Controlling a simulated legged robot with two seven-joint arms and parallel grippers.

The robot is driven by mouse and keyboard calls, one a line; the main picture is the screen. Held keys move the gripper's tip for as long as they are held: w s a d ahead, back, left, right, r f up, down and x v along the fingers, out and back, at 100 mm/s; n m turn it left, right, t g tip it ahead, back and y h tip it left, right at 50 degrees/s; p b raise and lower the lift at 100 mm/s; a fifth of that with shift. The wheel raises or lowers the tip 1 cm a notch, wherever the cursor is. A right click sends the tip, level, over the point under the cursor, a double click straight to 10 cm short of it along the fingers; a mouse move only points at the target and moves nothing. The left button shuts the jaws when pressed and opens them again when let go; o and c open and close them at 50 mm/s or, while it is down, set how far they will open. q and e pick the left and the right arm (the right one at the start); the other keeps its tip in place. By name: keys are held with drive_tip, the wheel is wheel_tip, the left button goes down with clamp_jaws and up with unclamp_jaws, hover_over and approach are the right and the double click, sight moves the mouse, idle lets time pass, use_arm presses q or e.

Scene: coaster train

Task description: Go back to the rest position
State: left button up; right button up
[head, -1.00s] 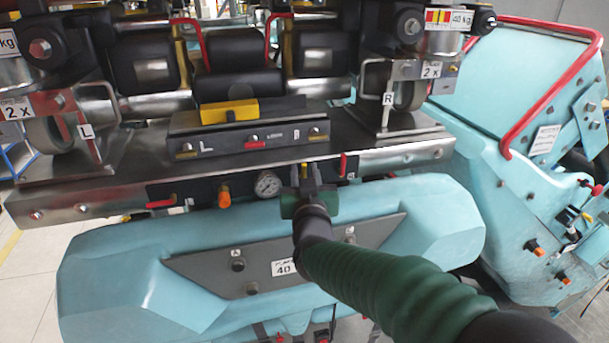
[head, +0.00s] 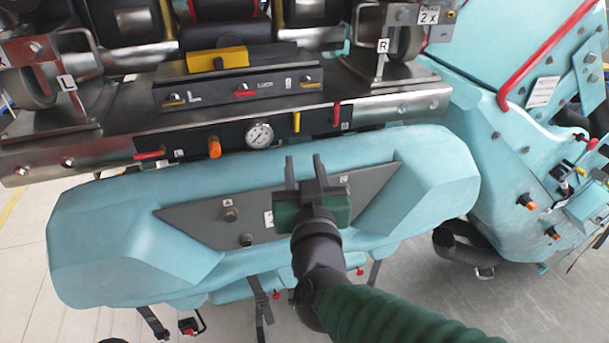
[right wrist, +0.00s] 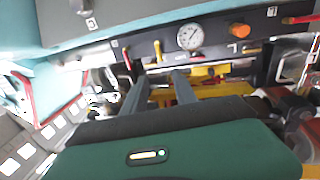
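My right gripper (head: 304,165) is in front of the teal padded bar (head: 110,235), below the black control panel (head: 185,149). Its two dark fingers are apart with nothing between them. They also show apart in the right wrist view (right wrist: 158,85), with the panel beyond. The panel carries a round gauge (head: 260,134), an orange knob (head: 214,147), a yellow lever (head: 296,122) and a red lever (head: 337,115) to its right. The gripper is clear of these levers. My left gripper is not in view.
A yellow block (head: 216,60) sits on a steel holder. A teal seat body with a red rail (head: 545,65) stands at the right. Open floor (head: 400,290) shows below the padded bar.

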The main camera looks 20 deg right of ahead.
drive_tip(key=shift+s+a, duration=0.1)
drive_tip(key=shift+s, duration=0.5)
wheel_tip(320, 180, down, 24)
drive_tip(key=s+n+g+y+b, duration=0.1)
drive_tip(key=n+g+y+b, duration=0.25)
drive_tip(key=g, duration=0.35)
drive_tip(key=s+d+f+m+g, duration=0.1)
drive_tip(key=s+d+f+g, duration=0.2)
drive_tip(key=s+f, duration=0.4)
drive_tip(key=s+d+f+m+g, duration=0.1)
drive_tip(key=s+d+f+g, duration=0.3)
drive_tip(key=s+f+g, duration=0.1)
wheel_tip(320, 180, down, 2)
drive_tip(key=shift+s+f+h+b, duration=0.2)
drive_tip(key=shift+s+h+b, duration=0.15)
drive_tip(key=shift+s, duration=0.5)
